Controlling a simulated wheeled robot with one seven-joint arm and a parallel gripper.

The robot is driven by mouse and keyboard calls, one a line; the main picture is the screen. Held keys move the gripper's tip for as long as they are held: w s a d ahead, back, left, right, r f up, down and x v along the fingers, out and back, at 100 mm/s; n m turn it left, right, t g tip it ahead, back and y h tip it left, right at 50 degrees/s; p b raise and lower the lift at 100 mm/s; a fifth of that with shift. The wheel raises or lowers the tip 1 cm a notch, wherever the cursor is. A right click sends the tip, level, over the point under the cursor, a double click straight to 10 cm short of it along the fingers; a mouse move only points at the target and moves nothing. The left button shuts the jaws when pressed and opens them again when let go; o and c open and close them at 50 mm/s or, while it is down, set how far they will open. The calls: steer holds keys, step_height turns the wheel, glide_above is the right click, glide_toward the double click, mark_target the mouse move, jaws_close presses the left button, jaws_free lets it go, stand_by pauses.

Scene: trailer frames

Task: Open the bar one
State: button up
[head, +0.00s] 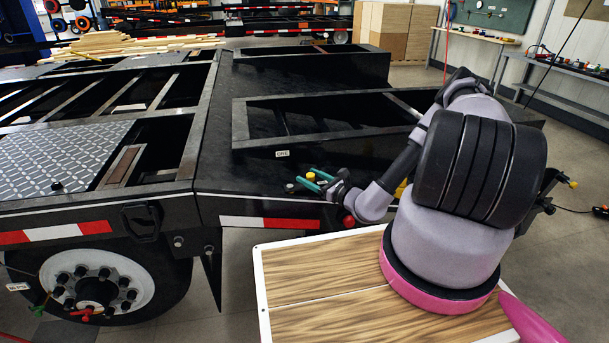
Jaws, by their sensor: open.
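The black trailer frame (215,150) fills the left and middle of the head view. My gripper (309,180) has teal fingers spread apart and open, beside the trailer's side rail, above its red and white strip (268,222). Small dark and yellowish round parts (290,187) show at the fingertips. I cannot tell if the fingers touch them. A red knob (349,221) shows just below my wrist. No thing can be told for sure as the bar. My arm hides part of the trailer's right end.
A wood-topped surface (320,285) with a white edge lies in front, under my arm. A wheel (95,285) with a red fitting (86,312) is at lower left. Planks (115,42), cardboard boxes (395,30) and wall benches (570,68) stand behind.

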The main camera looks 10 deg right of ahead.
steer(key=v, duration=0.7)
steer(key=shift+s+d, duration=0.2)
steer(key=shift+s, duration=0.15)
steer(key=s+a+r+n+g+y, duration=0.1)
steer(key=s+a+r+n+g, duration=0.2)
steer(key=r+n+g, duration=0.7)
steer(key=s+a+r+n+g+y, duration=0.2)
steer(key=r+n+g, duration=0.35)
steer(key=r, duration=0.85)
steer(key=s+d+r+n+t+h, duration=0.2)
steer(key=s+r+n+t+h, duration=0.2)
steer(key=s+r, duration=0.3)
steer(key=s+d+r+n+t+h, duration=0.3)
steer(key=s+r+h, duration=0.4)
steer(key=r, duration=1)
steer(key=shift+s+n+t, duration=0.25)
steer(key=shift+n+t, duration=0.2)
steer(key=shift+n, duration=0.7)
steer(key=shift+d, duration=0.1)
